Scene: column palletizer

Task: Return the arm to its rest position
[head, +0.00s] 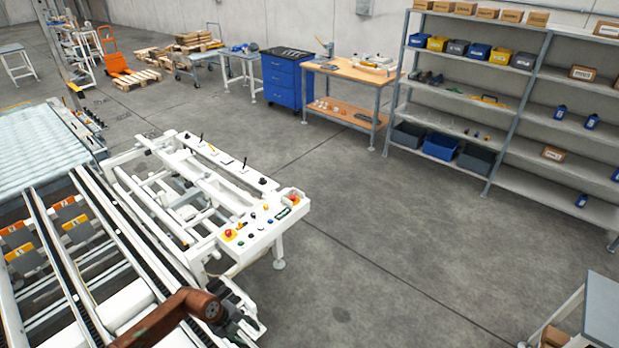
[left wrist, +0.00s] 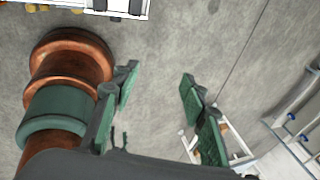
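My left arm (head: 172,318) comes in at the bottom of the head view, in front of the white conveyor frame. My left gripper (head: 235,328) is at the end of it, dark and partly cut off by the lower edge. In the left wrist view the two green-padded fingers of my left gripper (left wrist: 160,92) stand wide apart with nothing between them but grey floor. A copper and green link of my own arm (left wrist: 65,85) shows beside them. My right gripper is not seen in either view.
A white conveyor frame (head: 112,215) with a button panel (head: 262,230) stands at left. Shelves (head: 470,178) with bins and a workbench (head: 352,72) line the back. A table corner (head: 602,310) is at lower right. The floor (head: 400,250) between is clear.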

